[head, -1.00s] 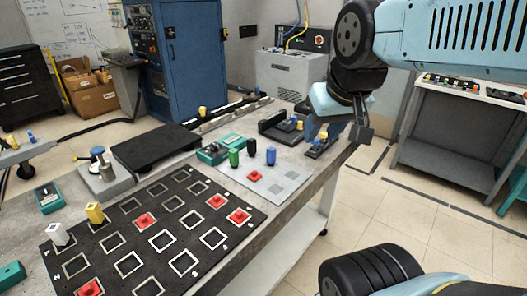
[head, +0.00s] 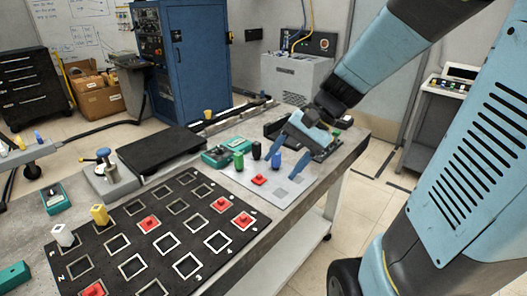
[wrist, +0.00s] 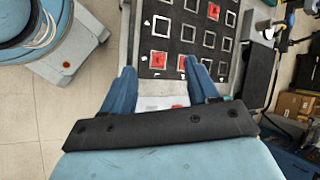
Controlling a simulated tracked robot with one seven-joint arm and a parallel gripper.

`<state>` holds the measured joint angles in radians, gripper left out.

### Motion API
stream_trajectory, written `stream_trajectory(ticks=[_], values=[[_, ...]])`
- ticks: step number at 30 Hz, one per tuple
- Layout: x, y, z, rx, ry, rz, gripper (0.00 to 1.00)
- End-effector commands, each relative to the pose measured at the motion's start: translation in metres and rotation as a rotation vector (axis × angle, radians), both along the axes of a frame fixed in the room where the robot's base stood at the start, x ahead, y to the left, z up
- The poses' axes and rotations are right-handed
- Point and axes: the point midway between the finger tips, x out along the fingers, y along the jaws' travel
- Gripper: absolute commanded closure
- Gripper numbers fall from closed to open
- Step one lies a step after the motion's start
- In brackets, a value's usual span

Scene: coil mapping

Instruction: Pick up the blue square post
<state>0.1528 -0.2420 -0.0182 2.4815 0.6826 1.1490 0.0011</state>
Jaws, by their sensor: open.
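My gripper (head: 281,165) is open, with blue fingers angled down close to the blue post in the head view. I cannot tell whether the post is between them. In the wrist view my gripper (wrist: 160,66) shows two spread fingers with no post clearly visible between them; the dark palm hides part of the plate.
A black board (head: 150,268) with white square outlines and several red pieces lies on the bench beside the plate. Green devices (head: 220,156) sit behind the posts. Free floor lies right of the bench.

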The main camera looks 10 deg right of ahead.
Motion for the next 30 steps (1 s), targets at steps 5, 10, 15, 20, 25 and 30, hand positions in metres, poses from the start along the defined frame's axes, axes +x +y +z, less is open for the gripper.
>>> stream_trajectory(ticks=[5,10,15,20,25,30], values=[[0.028,0.008,-0.016,0.203,0.153,-0.142,0.4],[0.059,0.01,-0.03,0.394,0.273,-0.289,0.4],[0.095,0.002,-0.046,0.582,0.371,-0.451,0.4],[0.13,-0.016,-0.067,0.752,0.441,-0.616,0.4],[0.164,-0.045,-0.096,0.924,0.492,-0.805,0.4],[0.192,-0.081,-0.133,1.078,0.515,-1.001,0.4]])
